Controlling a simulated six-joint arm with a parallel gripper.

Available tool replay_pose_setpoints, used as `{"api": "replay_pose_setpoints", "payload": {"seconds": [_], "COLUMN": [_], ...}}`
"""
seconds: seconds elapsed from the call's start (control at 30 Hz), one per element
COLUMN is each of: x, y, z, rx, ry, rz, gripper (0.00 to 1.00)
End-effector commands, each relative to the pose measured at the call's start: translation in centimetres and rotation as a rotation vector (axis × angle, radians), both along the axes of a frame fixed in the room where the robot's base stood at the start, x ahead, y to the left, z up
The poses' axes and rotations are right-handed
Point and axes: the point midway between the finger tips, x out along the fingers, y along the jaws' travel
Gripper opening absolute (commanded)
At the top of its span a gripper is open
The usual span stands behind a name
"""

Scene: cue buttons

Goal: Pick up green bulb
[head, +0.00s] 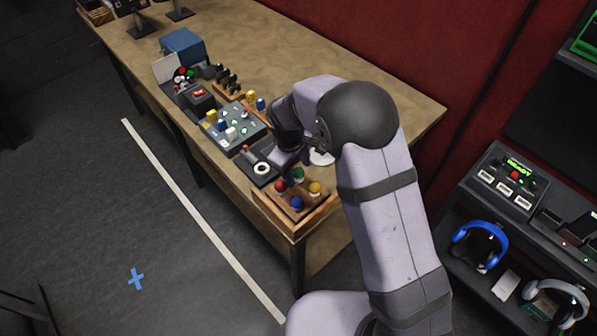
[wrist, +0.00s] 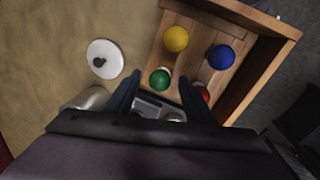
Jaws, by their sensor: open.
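The green bulb (wrist: 160,80) sits in a wooden tray (wrist: 255,101) at the corner of the table, with its round top facing up. It also shows in the head view (head: 298,174), just below my gripper. Yellow (wrist: 176,39), blue (wrist: 221,57) and red (wrist: 202,94) bulbs share the tray. My gripper (wrist: 160,92) is open and empty. Its fingers reach toward the tray, and the green bulb shows between and just beyond their tips. In the wrist view a finger partly hides the red bulb. I cannot tell the height of the fingers over the bulb.
A white round lid with a dark knob (wrist: 105,59) lies on the table beside the tray. A dark device with a joystick (head: 259,167) stands next to the tray. A button panel (head: 232,128) is further back. Bare table (head: 400,105) lies behind my arm.

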Motion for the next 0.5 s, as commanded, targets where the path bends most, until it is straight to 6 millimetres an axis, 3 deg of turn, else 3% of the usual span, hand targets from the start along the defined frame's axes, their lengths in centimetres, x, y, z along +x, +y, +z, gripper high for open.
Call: {"api": "replay_pose_setpoints", "payload": {"seconds": [0.23,0.4,0.5], "x": [0.05,0.05,0.05], "y": [-0.02,-0.03,-0.03], "z": [-0.14,-0.12,-0.12], "rx": [0.000,0.000,0.000], "ry": [-0.001,-0.001,0.000], "rz": [-0.001,-0.001,-0.001], "gripper": [0.49,0.08,0.06]}}
